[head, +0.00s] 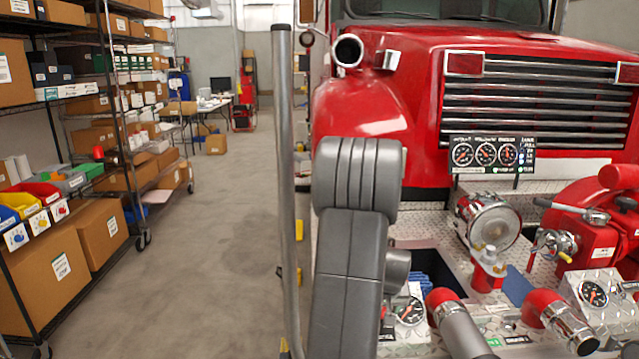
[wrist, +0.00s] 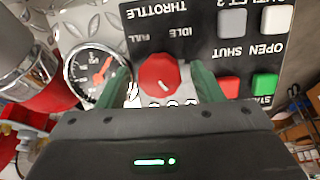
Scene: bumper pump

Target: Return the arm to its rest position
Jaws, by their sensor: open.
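My gripper (wrist: 160,88) is open in the wrist view, with one green finger on each side of the red throttle knob (wrist: 160,75). Gaps show between the knob and the fingers, and I cannot tell how near the fingertips are to the panel. The knob sits on a black control panel (wrist: 200,45) with lettering for throttle, full and idle. In the head view my grey arm stands bent in front of the truck's bumper. It hides my gripper and the throttle panel there.
A pressure gauge (wrist: 92,75) and a red button (wrist: 229,87) flank the knob. The red fire truck (head: 440,90) fills the right, with pump fittings (head: 486,220) on its bumper. A shelf of boxes (head: 100,180) stands left; the floor aisle (head: 220,210) between is clear.

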